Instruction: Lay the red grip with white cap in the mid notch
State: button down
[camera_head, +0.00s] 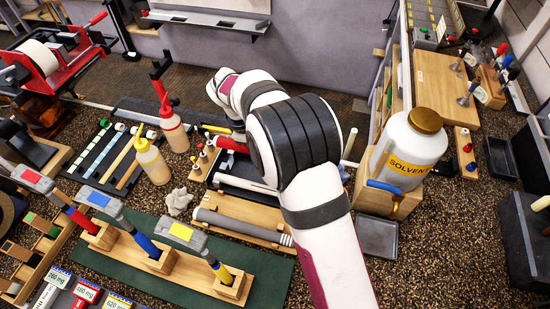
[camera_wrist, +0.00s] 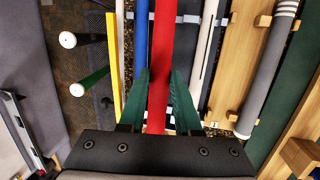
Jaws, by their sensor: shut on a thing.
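In the wrist view my gripper (camera_wrist: 160,98) is shut on the red grip (camera_wrist: 161,40), which runs lengthwise between the green fingers to the top edge. In the head view a stretch of the red grip (camera_head: 231,146) shows left of my arm, while my arm hides the jaws. I cannot make out the white cap. Wooden supports (camera_wrist: 263,20) on a pale board (camera_wrist: 232,70) carry a grey grip (camera_wrist: 268,70) with white bands, right of the red grip. I cannot tell which notch is the mid one.
A white rod (camera_head: 247,184) lies near the grey grip. A solvent jug (camera_head: 408,150) stands right of my arm. Squeeze bottles (camera_head: 152,162) and hammers on a green mat (camera_head: 105,262) are at left. Blue and yellow rods lie beside the red grip in the wrist view.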

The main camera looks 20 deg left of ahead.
jog(key=shift+f, duration=4.2)
jog(key=c, duration=0.5)
grip_release()
jog(key=v, duration=1.5)
jog(key=shift+s+r, duration=0.1)
jog(key=shift+r, duration=0.3)
jog(key=shift+d, duration=0.1)
